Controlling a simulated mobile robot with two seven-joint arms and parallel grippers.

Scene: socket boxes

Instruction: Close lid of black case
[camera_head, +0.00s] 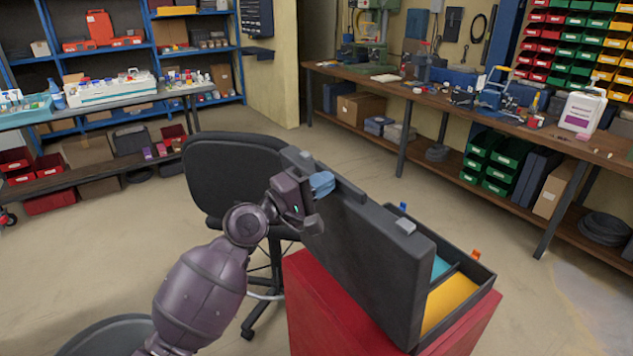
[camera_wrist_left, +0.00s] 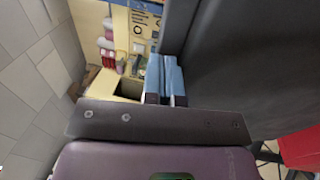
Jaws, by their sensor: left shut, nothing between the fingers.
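The black case stands on a red pedestal, with its lid (camera_head: 365,250) raised steeply and its outer face toward me. The case base (camera_head: 485,285) lies behind the lid, and its yellow and teal compartments show partly at the right. My left gripper (camera_head: 322,184) is at the lid's upper left part, with its blue fingertips at the top edge. In the left wrist view, the blue fingers (camera_wrist_left: 165,75) are together and empty, beside the dark lid surface (camera_wrist_left: 250,70). I cannot tell whether they touch it. My right gripper is not in view.
The red pedestal (camera_head: 320,310) carries the case. A black office chair (camera_head: 235,175) stands close behind my left arm. A long workbench (camera_head: 480,110) with tools and bins runs along the back right. Open floor (camera_head: 420,175) lies between the case and the bench.

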